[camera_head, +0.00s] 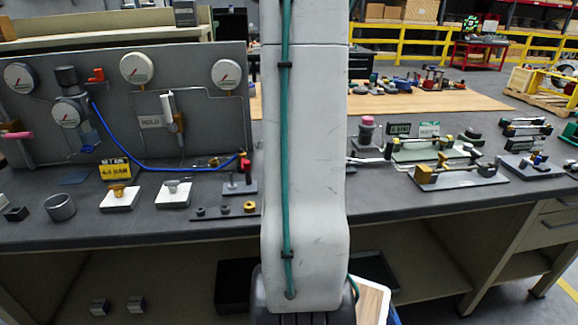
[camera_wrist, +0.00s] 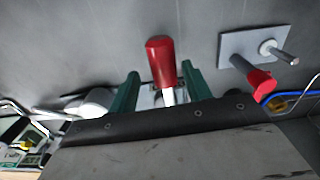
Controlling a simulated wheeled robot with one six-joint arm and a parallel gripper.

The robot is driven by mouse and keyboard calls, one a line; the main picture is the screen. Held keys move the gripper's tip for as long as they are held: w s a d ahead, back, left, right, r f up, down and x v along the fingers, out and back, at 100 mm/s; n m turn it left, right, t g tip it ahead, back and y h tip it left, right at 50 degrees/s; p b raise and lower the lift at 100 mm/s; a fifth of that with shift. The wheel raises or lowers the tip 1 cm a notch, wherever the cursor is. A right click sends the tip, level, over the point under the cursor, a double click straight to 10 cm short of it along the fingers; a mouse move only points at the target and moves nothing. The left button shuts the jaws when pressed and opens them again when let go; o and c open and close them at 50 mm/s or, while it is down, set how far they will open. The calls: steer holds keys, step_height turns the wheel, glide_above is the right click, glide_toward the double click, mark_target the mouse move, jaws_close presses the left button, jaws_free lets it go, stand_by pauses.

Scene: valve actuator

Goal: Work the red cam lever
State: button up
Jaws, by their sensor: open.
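The red cam lever (camera_wrist: 161,58) shows in the wrist view as a red grip on a pale metal stem. Its lower end and base are mostly hidden behind my gripper's body. My gripper (camera_wrist: 160,72) is open, with one green finger on each side of the lever and a visible gap on both sides. The red grip reaches past the fingertips in the picture. I cannot tell the depth between fingers and lever. In the head view my arm covers the middle of the bench, and neither my gripper nor this lever can be made out.
A grey plate (camera_wrist: 228,45) with a red-tipped post (camera_wrist: 262,82) and a metal pin stands right of my gripper. A blue hose (camera_wrist: 290,97) runs near it. In the head view, a gauge panel (camera_head: 110,75) stands left and clamp fixtures (camera_head: 460,175) lie right on the dark bench.

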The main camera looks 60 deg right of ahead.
step_height(320, 180, up, 7)
steer(key=shift+r, duration=0.15)
